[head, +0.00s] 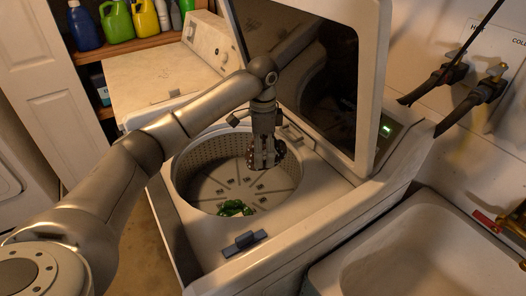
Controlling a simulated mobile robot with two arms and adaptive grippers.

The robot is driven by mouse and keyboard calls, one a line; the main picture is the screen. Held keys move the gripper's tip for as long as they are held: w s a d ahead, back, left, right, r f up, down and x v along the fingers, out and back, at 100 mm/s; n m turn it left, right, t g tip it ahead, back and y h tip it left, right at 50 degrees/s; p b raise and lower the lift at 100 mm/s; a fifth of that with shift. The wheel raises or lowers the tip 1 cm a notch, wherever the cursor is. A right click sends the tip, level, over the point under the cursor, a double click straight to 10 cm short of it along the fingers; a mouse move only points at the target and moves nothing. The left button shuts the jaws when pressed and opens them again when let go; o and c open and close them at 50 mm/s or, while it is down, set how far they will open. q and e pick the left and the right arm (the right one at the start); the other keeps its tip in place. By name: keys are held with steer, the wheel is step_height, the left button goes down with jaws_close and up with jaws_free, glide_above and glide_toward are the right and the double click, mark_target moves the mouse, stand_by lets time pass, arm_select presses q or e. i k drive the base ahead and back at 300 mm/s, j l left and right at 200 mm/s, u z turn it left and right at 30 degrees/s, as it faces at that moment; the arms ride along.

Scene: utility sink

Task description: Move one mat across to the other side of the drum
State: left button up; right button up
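A crumpled green item (234,208), which looks like one or more mats, lies at the near side of the drum floor. The drum (243,185) is a perforated metal tub inside the open top-loading washer. My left gripper (266,163) points down over the far right part of the drum, above and apart from the green item. No mat shows in its fingers. Its fingers are dark and small, and I cannot tell whether they are open or shut. My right gripper is not in view.
The washer's dark lid (320,80) stands raised behind the drum. A blue-grey latch (245,242) sits on the front rim. A pale sink (430,250) is at the right, with hoses above it. Bottles (116,20) stand on a shelf at the upper left.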

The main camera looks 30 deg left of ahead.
mark_target(248, 176)
steer(key=k+j, duration=0.7)
steer(key=k, duration=0.1)
